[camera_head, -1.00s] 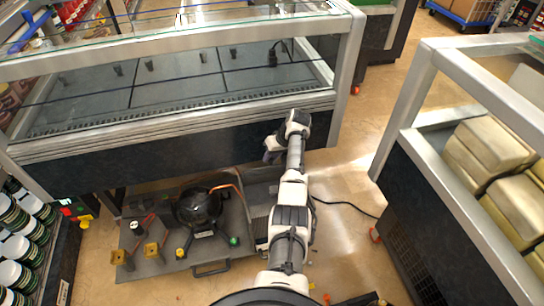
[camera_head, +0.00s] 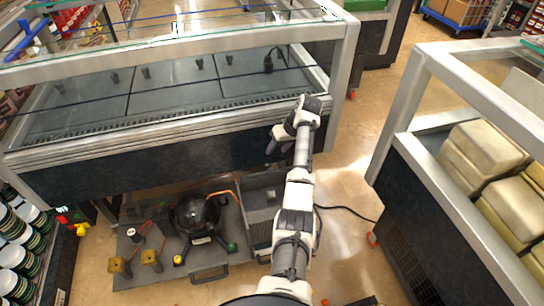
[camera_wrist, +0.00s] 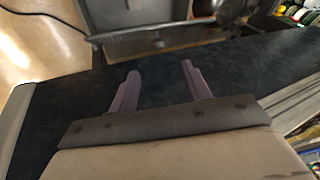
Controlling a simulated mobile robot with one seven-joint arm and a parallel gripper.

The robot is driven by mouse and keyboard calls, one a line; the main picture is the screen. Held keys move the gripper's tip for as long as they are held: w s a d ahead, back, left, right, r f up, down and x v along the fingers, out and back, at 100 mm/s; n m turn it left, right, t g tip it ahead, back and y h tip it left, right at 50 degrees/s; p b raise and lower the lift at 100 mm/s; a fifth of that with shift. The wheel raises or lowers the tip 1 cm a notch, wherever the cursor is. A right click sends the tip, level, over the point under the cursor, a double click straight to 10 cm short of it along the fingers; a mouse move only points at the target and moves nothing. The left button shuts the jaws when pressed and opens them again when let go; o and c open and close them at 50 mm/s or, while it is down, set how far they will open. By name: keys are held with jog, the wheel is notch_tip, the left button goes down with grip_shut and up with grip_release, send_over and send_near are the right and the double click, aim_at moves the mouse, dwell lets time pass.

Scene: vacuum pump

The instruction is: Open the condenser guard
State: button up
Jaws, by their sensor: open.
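A dark front panel (camera_head: 150,165) runs along the base of the glass display case. I cannot tell for certain whether this panel is the condenser guard. My gripper (camera_head: 273,148) is at the right part of this panel, pointing down and left. In the wrist view my gripper (camera_wrist: 159,67) has its two fingers apart with nothing between them. The dark panel (camera_wrist: 262,72) lies behind the fingers; contact cannot be told. Below, a grey tray (camera_head: 160,275) with a handle sticks out from under the case and holds a round black compressor (camera_head: 196,214).
A grey open box section (camera_head: 262,198) lies beside the compressor. A black cable (camera_head: 350,208) runs over the floor at right. A second case (camera_head: 410,215) with wrapped blocks stands at right, a shelf of jars (camera_head: 22,235) at left. Floor between the cases is mostly clear.

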jog(key=v, duration=0.5)
jog(key=shift+r, duration=0.15)
